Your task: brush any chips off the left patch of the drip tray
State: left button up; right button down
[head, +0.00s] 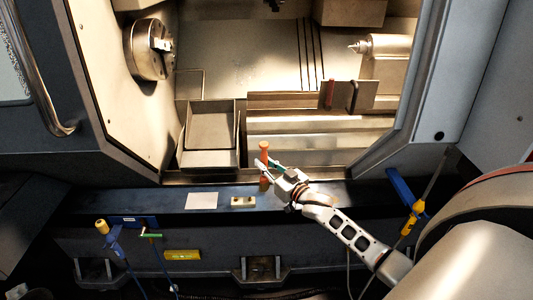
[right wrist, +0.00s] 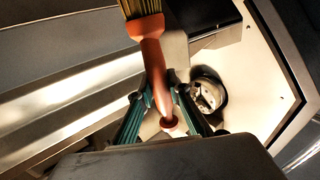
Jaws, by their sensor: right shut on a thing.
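My right gripper (head: 268,168) is shut on the orange handle of a brush (head: 264,150), above the front ledge of the lathe. In the right wrist view the brush handle (right wrist: 152,65) runs up between the teal fingers (right wrist: 160,108), with tan bristles at its far end. The bristles cannot be made out in the head view. A grey rectangular tray (head: 187,135) lies inside the opening, left of the gripper and apart from it; I cannot tell for sure if it is the drip tray. I can make out no chips on it. My left gripper is not in view.
The chuck (head: 150,48) is at the upper left and the tailstock (head: 388,48) at the right. A white card (head: 201,201) and a small block (head: 243,202) lie on the front ledge (head: 330,192). Door frames bound the opening on both sides.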

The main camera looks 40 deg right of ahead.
aim_at(266, 155)
notch_tip(266, 155, up, 2)
jog(key=shift+r+p, duration=0.2)
jog(key=shift+p, duration=0.5)
jog(key=shift+r+p, duration=0.7)
jog(key=shift+r, duration=0.25)
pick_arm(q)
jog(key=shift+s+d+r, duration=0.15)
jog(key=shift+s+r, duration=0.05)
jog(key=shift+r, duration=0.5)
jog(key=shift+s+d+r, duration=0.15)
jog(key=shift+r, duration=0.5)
